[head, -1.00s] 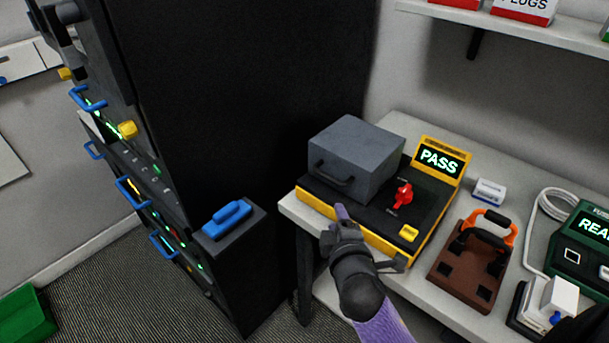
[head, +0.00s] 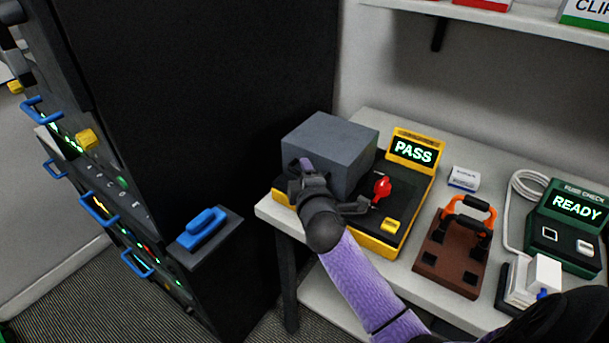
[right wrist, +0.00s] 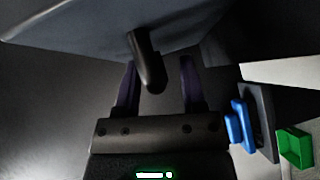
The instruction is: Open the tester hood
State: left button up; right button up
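The tester hood (head: 330,148) is a grey box sitting down on the back left of the yellow and black tester (head: 408,212). My right gripper (head: 306,172) is at the hood's front face and covers its handle in the head view. In the right wrist view, the dark hood handle (right wrist: 149,62) juts from the hood (right wrist: 75,28) between the purple fingers of my right gripper (right wrist: 158,82). The fingers stand apart with gaps beside the handle, so the gripper is open. My left gripper is not in view.
The tester has a red knob (head: 382,187), a yellow button (head: 390,226) and a PASS screen (head: 413,152). A brown block (head: 446,258) with orange and black handles stands to its right, near a green fuse checker (head: 565,230). A tall black rack (head: 200,90) stands close on the left.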

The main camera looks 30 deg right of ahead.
grip_shut()
jog(key=shift+f, duration=0.1)
dwell(1.2)
